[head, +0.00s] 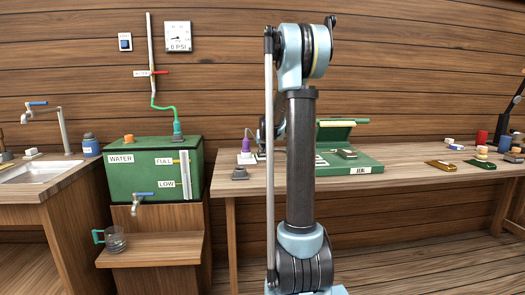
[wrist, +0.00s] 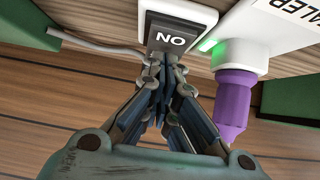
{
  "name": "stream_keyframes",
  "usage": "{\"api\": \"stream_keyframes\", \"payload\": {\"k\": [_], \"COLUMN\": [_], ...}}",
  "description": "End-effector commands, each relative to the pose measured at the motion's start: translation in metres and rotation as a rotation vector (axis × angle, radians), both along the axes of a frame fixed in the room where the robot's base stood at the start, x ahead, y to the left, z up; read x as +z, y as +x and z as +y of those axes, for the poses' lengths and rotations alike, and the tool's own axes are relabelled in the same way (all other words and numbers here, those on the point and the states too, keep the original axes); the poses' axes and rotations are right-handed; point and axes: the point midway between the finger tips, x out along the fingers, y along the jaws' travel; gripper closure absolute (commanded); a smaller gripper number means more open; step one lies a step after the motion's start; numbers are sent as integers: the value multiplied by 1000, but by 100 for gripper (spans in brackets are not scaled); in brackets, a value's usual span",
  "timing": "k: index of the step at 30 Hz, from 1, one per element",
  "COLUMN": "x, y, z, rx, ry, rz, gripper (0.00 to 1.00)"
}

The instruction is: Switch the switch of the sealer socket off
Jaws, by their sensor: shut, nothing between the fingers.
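The sealer socket's switch (wrist: 172,38) is a dark rocker in a white frame, lettered "NO" as seen in the wrist view. My gripper (wrist: 165,66) is shut and empty, its fingertips at the rocker's lower edge in the picture. I cannot tell whether they touch it. Beside it, the white socket (wrist: 245,55) shows a lit green light, and a purple plug (wrist: 234,95) sits in it. The purple plug also shows on the table in the head view (head: 246,146). My arm hides the gripper in the head view.
A green sealer (head: 350,160) stands just right of my arm on the wooden table (head: 400,184). A grey cable (wrist: 95,43) runs left of the switch. A green water tank (head: 150,165) stands at left. Brown packets and small jars lie at right.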

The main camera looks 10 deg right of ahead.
Motion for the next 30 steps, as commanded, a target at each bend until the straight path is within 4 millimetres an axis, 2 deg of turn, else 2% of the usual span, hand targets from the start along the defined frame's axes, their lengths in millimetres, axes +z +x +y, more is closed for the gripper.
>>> {"api": "stream_keyframes", "payload": {"k": [7,21,30], "x": [37,69,85], "y": [-7,-61,-84], "z": [0,3,5], "rx": [0,0,1], "ry": [0,0,0], "rz": [0,-1,-1], "gripper": [100,100,100]}}
